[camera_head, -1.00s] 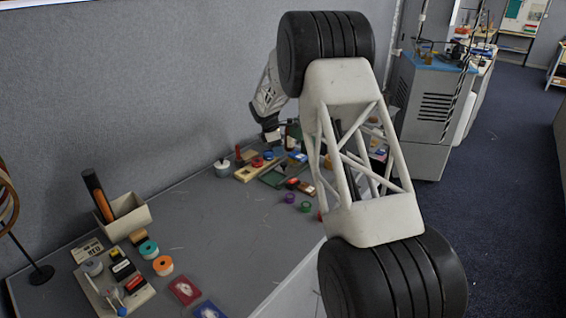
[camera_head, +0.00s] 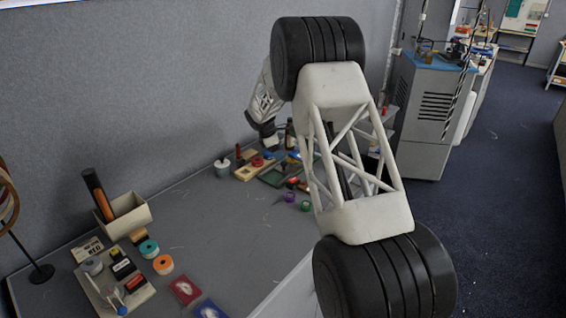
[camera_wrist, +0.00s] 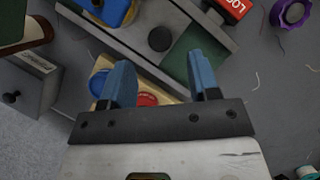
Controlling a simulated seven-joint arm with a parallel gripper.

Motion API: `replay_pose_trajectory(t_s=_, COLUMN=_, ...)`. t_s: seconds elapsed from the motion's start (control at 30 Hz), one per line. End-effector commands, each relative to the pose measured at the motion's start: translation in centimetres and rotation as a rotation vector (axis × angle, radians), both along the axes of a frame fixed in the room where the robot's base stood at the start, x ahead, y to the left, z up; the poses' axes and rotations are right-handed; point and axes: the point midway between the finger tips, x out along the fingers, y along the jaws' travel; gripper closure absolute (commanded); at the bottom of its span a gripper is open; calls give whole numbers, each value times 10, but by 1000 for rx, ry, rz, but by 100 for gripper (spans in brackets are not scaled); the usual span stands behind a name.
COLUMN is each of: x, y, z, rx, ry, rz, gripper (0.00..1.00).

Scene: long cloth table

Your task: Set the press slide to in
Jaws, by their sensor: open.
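My gripper (camera_wrist: 165,78) is open and empty, with two blue fingers pointing over a grey-framed green board (camera_wrist: 204,52). A round black knob (camera_wrist: 161,39) sits on this board, just beyond the gap between the fingers; I cannot tell whether it belongs to the press slide. No slide label is readable. In the head view, my gripper (camera_head: 266,138) hangs above the far end of the table, and the green board (camera_head: 272,179) lies below it. Its far part is partly hidden by my arm.
A wooden board with blue (camera_wrist: 99,82) and red (camera_wrist: 147,99) round pieces lies partly behind the fingers. A blue-and-yellow piece (camera_wrist: 112,10), a red lettered block (camera_wrist: 230,9), a purple knob (camera_wrist: 291,14) and a grey labelled box (camera_wrist: 28,86) surround it.

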Motion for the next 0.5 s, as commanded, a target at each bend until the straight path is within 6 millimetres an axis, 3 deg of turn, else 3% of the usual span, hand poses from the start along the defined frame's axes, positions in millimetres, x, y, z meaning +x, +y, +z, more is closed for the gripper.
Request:
replay_pose_trajectory(t_s=0.2, x=0, y=-11, z=-26, rx=0, ry=2, rz=-1, gripper=44)
replay_pose_trajectory(t_s=0.5, x=0, y=-20, z=-47, rx=0, ry=0, rz=0, gripper=44)
